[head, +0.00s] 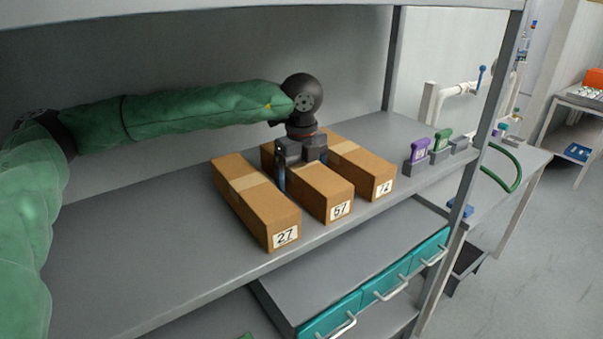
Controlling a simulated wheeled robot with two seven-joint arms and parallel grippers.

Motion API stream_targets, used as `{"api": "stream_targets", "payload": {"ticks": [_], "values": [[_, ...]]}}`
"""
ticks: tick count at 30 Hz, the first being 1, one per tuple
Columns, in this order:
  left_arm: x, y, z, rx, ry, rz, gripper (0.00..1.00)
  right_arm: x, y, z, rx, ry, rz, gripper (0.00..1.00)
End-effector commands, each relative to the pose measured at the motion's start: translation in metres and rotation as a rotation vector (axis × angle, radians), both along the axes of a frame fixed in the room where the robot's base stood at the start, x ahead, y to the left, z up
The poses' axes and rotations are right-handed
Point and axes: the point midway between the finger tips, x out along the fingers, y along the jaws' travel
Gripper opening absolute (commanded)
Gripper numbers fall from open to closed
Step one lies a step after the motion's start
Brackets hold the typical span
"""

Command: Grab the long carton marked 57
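Three long brown cartons lie side by side on the grey shelf. The middle one is the carton marked 57 (322,195), its label on the front end. My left gripper (302,172) points down over this carton, behind its labelled end. Its fingers are apart, one at each long side of the carton. I cannot tell whether they press on it. The gripper hides part of the carton's top. The carton looks flat on the shelf. My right gripper is not in view.
The carton marked 27 (256,203) lies close on the left, and another labelled carton (362,167) close on the right. Purple-topped (417,151) and green-topped (442,140) items stand farther right. The shelf (140,255) is clear at left. A post (482,130) stands at right.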

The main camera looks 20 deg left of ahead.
Motion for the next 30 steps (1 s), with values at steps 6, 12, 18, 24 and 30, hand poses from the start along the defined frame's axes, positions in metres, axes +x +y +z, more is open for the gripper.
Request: {"api": "stream_targets", "payload": {"ticks": [6,12,18,24,30], "values": [[0.000,0.000,0.000,0.000,0.000,0.000,0.87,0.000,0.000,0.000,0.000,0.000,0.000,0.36],[0.000,0.000,0.000,-0.001,-0.001,0.000,0.48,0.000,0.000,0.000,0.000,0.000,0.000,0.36],[0.000,0.000,0.000,-0.001,-0.001,0.000,0.33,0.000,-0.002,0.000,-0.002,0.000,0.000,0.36],[0.000,0.000,0.004,-0.002,-0.002,0.000,0.33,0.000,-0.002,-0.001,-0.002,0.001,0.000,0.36],[0.001,-0.001,0.026,-0.002,-0.004,-0.001,0.33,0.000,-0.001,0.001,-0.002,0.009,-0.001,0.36]]}}
